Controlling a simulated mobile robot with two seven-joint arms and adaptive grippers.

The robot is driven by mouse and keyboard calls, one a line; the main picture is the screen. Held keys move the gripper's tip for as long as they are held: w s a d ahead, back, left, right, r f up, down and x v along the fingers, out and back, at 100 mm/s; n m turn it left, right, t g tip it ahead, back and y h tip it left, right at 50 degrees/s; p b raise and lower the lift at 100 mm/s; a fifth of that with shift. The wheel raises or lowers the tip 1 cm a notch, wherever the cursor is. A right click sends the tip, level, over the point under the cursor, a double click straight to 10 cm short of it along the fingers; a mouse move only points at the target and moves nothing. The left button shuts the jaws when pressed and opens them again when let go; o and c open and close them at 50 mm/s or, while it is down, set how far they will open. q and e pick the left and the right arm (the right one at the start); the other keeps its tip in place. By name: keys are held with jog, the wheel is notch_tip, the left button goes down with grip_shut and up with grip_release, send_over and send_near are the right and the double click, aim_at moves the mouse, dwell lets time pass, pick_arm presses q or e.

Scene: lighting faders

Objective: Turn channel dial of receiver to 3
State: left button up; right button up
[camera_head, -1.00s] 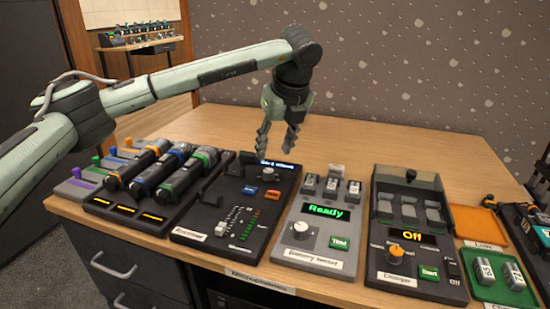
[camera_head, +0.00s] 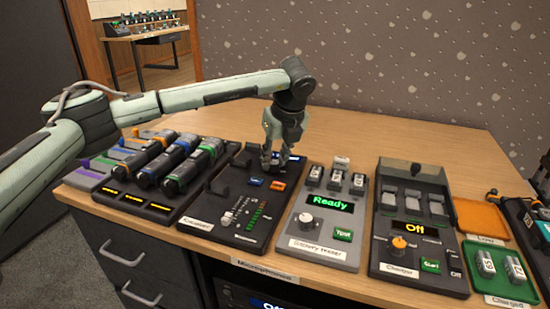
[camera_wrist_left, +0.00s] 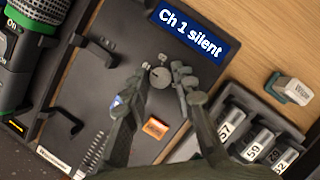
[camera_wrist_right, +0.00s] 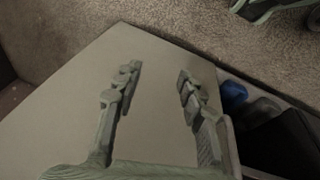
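The receiver (camera_head: 203,209) is a dark panel on the table. Its blue display (camera_wrist_left: 192,32) reads "Ch 1 silent" in the left wrist view. A small round grey dial (camera_wrist_left: 160,77) sits below the display. My left gripper (camera_head: 278,165) points down over the receiver's upper part. In the left wrist view its fingers (camera_wrist_left: 161,82) stand on either side of the dial, parted; firm contact is not visible. My right gripper (camera_wrist_right: 157,82) is open and empty, away from the receiver.
Handheld microphones (camera_head: 195,165) lie left of the receiver. An orange button (camera_wrist_left: 155,128) is close to the left fingers. A battery tester (camera_head: 325,229) reading "Ready" and a charger (camera_head: 384,257) reading "Off" stand to the right. The table behind is clear.

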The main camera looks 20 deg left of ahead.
pick_arm(q)
grip_shut()
jog(key=shift+b, duration=0.3)
pick_arm(e)
jog(key=shift+d+r, duration=0.1)
